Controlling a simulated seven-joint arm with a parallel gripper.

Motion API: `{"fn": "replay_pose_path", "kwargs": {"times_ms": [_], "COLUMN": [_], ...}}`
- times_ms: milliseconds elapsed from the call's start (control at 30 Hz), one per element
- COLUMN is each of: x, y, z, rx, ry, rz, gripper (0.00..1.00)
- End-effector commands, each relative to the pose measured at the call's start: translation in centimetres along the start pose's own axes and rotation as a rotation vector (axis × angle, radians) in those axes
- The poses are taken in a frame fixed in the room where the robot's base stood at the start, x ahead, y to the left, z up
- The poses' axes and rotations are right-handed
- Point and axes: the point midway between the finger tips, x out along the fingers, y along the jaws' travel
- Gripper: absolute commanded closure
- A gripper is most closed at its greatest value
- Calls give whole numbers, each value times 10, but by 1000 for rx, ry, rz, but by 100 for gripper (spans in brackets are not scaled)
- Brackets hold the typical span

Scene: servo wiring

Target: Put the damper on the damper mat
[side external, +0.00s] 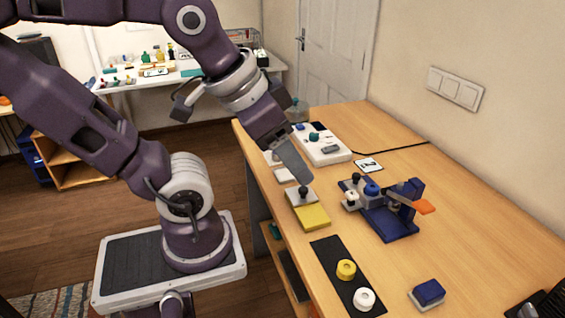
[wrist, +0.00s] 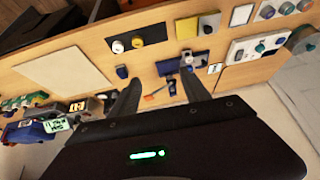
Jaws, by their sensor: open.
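No part is labelled, so I cannot tell for certain which is the damper. A small dark knobbed piece (side external: 303,189) stands on a pale grey square plate (side external: 293,198), beside a flat yellow mat (side external: 313,217); either flat piece could be the damper mat. My gripper (side external: 305,182) points down, its tip close to the dark piece in the side view; whether they touch is unclear. In the wrist view my gripper's two fingers (wrist: 160,84) are spread apart with nothing held between them.
A blue fixture (side external: 388,222) with an orange lever (side external: 425,207) stands right of the mat. A black strip (side external: 335,262) holds a yellow ring (side external: 346,269) and a white ring (side external: 364,299). A blue-topped block (side external: 428,292) lies at front right.

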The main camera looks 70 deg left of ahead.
Motion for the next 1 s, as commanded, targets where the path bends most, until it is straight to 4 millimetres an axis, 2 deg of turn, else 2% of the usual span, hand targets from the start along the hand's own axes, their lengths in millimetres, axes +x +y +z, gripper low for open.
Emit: {"fn": "replay_pose_path", "kwargs": {"times_ms": [33,100,433,500,567,667,700,767,800,867,900,967,1000], "x": [-4,-6,-6,-3,6,36,53,81,102,139,166,207,232], "y": [7,12,12,6,-12,-70,-96,-132,-151,-174,-184,-194,-196], "z": [11,19,18,9,-16,-96,-131,-177,-201,-225,-233,-230,-218], "rx": [1,0,-3,-5,-5,46,91,179,246,345,408,485,520], "ry": [-16,-33,-34,-22,15,138,197,278,328,393,432,487,522], "rz": [27,46,44,21,-42,-217,-278,-330,-338,-305,-255,-142,-44], "gripper": [53,55,55,55,55,55,55,55,55,55,55,55,55]}}
